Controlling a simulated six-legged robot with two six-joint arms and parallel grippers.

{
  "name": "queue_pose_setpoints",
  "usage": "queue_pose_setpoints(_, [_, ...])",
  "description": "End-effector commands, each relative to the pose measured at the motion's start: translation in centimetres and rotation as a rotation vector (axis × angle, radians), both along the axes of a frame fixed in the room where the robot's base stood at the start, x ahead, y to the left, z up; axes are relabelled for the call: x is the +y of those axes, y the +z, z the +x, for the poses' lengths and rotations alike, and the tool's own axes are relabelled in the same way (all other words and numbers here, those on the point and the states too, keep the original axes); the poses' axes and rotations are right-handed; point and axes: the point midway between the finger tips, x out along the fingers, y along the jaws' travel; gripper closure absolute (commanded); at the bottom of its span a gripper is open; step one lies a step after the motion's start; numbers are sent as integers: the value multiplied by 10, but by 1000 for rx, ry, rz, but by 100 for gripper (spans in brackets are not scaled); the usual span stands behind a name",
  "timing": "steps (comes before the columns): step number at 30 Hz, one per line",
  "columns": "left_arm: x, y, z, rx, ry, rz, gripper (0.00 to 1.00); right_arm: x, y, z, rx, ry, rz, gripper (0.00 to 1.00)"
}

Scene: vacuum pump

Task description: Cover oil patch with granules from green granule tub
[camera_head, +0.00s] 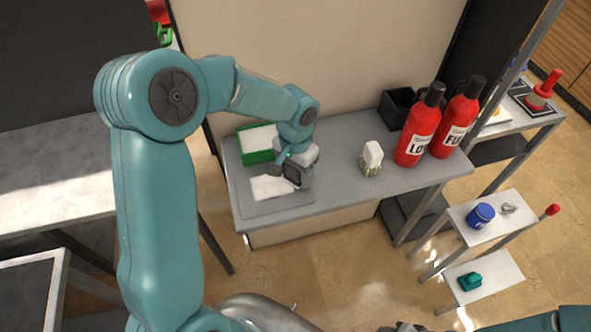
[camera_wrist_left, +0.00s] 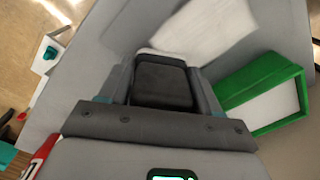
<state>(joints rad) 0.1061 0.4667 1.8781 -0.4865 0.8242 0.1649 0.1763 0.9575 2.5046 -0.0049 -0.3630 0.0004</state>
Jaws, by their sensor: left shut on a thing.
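The green granule tub (camera_head: 258,143) stands at the left of the grey bench, with white granules inside. It also shows at the right in the left wrist view (camera_wrist_left: 262,80). A white patch (camera_head: 266,187) lies on a darker grey sheet in front of the tub; it also shows in the left wrist view (camera_wrist_left: 205,28). No dark oil shows on it. My left gripper (camera_head: 291,178) is beside the patch, shut on a dark grey scoop-like thing (camera_wrist_left: 163,85) with a pale far edge. A small dark part of my right gripper (camera_head: 405,328) shows at the bottom edge.
A white-topped brush (camera_head: 372,158), a black bin (camera_head: 397,107) and two red extinguishers, one (camera_head: 418,130) and another (camera_head: 458,122), stand right of the patch on the bench (camera_head: 335,150). Small shelves at right hold a blue cup (camera_head: 480,215) and a teal item (camera_head: 470,281).

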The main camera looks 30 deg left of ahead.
Motion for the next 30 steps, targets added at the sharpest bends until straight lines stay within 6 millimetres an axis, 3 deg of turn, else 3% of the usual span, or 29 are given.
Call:
queue_pose_setpoints(1, [1, 17, 1, -10, 2, 0, 70, 0, 5, 0, 0, 0, 0, 57])
queue_pose_setpoints(2, [1, 21, 1, -10, 1, 0, 70, 0, 6, 0, 0, 0, 0, 57])
queue_pose_setpoints(8, [1, 31, 1, -6, 0, 0, 70, 0, 15, 0, 0, 1, 0, 57])
queue_pose_setpoints(21, [-2, 72, 3, -6, 1, 0, 70, 0, 44, 0, 0, 0, 0, 57])
queue_pose_setpoints(30, [-3, 78, 4, -6, 0, 0, 70, 0, 47, 0, 0, 0, 0, 57])
